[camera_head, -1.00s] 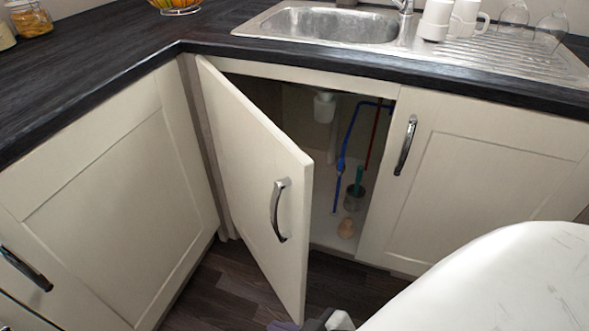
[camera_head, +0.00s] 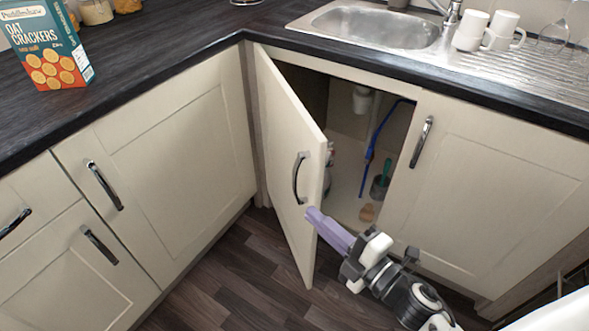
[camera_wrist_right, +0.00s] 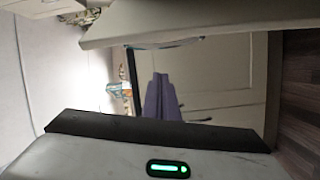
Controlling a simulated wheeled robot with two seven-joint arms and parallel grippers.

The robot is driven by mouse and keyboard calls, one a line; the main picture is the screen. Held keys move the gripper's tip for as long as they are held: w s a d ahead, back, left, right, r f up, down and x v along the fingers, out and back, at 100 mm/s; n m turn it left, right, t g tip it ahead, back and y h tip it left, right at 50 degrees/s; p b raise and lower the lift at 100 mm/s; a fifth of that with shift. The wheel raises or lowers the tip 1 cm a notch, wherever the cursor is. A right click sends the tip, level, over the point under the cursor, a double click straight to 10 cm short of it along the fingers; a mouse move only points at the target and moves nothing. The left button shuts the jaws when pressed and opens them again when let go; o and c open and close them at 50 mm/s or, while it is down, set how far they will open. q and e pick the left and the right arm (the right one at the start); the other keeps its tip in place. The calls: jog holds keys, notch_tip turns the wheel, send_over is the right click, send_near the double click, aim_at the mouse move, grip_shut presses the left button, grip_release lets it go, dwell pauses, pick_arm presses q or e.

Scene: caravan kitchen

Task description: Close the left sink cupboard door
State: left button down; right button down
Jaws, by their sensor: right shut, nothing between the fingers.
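The left sink cupboard door (camera_head: 283,140) is cream and stands wide open, swung out from its hinge side at the corner. Its curved metal handle (camera_head: 299,178) is near the free edge. My right gripper (camera_head: 318,217) has purple fingers, shut and empty. In the head view their tips overlap the door's free edge just below the handle; whether they touch it I cannot tell. The fingers (camera_wrist_right: 162,98) also show in the right wrist view, in front of cream panels. My left gripper is not in view.
The closed right sink door (camera_head: 490,175) is beside the opening. Corner cupboards (camera_head: 165,165) stand left. Dark floor (camera_head: 235,270) is clear between.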

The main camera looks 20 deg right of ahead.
aim_at(294, 184)
pick_arm(q)
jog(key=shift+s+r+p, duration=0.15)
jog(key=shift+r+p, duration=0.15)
jog(key=shift+p, duration=0.05)
pick_arm(e)
jog(key=w+n, duration=0.1)
jog(key=w, duration=0.2)
jog(key=w+a+r+n+y, duration=0.1)
jog(key=w, duration=0.2)
jog(key=w+n+y, duration=0.1)
jog(key=w, duration=0.2)
jog(key=shift+w+a+r+n+g, duration=0.25)
jog(key=shift+w+a+n+g, duration=0.05)
jog(key=shift+w+a+n, duration=0.1)
